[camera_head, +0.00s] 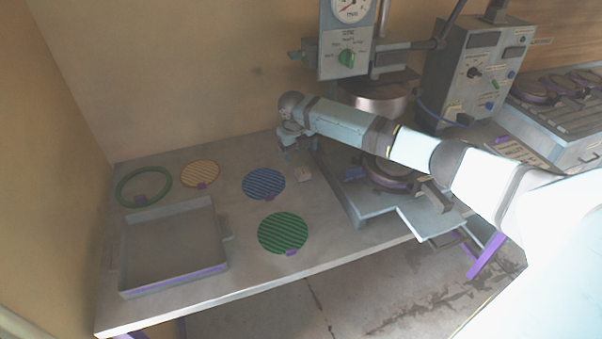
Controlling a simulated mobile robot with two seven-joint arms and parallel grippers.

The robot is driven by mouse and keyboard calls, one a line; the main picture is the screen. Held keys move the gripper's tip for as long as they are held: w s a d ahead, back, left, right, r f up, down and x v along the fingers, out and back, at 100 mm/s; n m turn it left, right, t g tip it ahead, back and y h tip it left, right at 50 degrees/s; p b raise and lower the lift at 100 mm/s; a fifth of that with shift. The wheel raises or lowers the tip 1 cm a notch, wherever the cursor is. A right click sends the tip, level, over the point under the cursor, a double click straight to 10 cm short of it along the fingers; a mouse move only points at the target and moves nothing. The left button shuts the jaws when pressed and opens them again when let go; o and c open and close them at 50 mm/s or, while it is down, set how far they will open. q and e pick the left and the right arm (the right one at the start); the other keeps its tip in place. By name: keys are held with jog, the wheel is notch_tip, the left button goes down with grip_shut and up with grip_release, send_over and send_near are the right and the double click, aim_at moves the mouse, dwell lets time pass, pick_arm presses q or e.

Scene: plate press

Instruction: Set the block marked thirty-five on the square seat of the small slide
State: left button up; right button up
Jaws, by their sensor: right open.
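My right arm reaches in from the right, across the front of the press. I cannot make out for sure which part is the small slide or its square seat. My left gripper is not in view.
A grey tray (214,238) stands at the front left. A green ring (121,189) and orange (199,173), blue (263,184) and green (283,233) striped discs lie around it. The press base (375,208) is to the right, under a dial panel (346,58). A control box (478,65) stands behind.

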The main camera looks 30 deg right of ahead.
aim_at(302, 171)
jog(key=f, duration=0.3)
jog(key=shift+w+d+f, duration=0.2)
jog(key=shift+d+f, duration=0.15)
jog(key=shift+f, duration=0.4)
jog(key=f, duration=0.2)
jog(key=d+f, duration=0.1)
jog(key=f, duration=0.2)
jog(key=shift+w, duration=0.1)
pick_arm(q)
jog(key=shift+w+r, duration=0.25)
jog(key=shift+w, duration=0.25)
